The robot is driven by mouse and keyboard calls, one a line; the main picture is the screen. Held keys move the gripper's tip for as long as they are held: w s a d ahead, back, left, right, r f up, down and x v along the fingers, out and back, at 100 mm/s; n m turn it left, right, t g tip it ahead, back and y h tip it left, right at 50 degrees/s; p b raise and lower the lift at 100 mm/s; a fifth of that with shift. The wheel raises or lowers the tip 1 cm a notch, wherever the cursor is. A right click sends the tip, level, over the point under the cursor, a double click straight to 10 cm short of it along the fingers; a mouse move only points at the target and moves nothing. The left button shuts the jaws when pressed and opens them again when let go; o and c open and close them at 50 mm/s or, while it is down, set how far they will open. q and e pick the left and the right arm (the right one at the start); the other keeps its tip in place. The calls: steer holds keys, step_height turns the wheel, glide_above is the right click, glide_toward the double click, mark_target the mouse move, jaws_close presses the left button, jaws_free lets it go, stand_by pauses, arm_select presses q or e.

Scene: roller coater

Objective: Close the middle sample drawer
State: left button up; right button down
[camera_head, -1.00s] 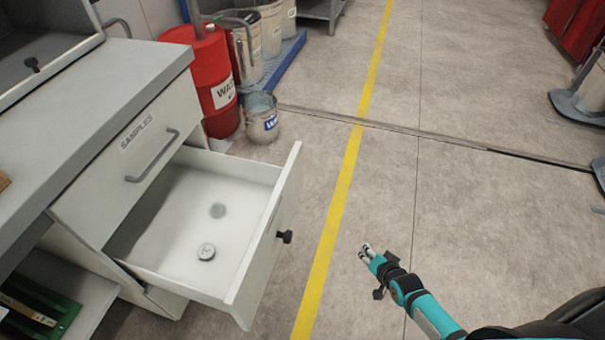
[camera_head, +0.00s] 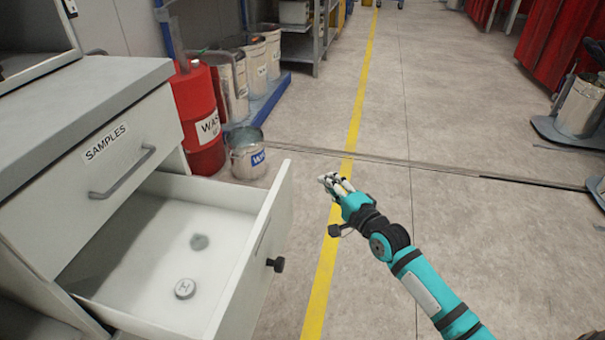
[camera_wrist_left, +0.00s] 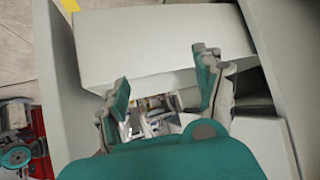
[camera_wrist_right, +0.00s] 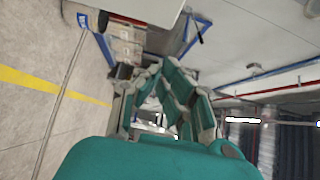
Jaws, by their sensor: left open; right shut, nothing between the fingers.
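A drawer (camera_head: 262,222) stands pulled out of the grey cabinet, directly under a shut drawer (camera_head: 96,185) labelled SAMPLES. Its front carries a black knob (camera_head: 275,264), and a small round item (camera_head: 185,289) lies on its floor. My right gripper (camera_head: 331,182) is shut and empty, in the air to the right of the drawer front and apart from it. Its fingers also meet in the right wrist view (camera_wrist_right: 163,72). My left gripper (camera_wrist_left: 160,82) is open among pale panels in the left wrist view; which panels they are I cannot tell. It is outside the head view.
A red waste drum (camera_head: 199,120) and a metal bucket (camera_head: 247,154) stand beyond the drawer. The grey countertop (camera_head: 85,90) is above the drawers.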

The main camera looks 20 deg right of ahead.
arm_select(q)
steer(key=w+d+r+t+h+b, duration=0.2)
steer(key=w+r+t, duration=0.3)
steer(key=r, duration=0.4)
steer(key=shift+d+t, duration=0.4)
steer(key=shift+t, duration=0.3)
arm_select(e)
steer(key=w+a, duration=0.4)
steer(key=w, duration=0.3)
steer(key=shift+w, duration=0.15)
arm_select(q)
steer(key=shift+f, duration=0.1)
arm_select(e)
steer(key=shift+a, duration=0.2)
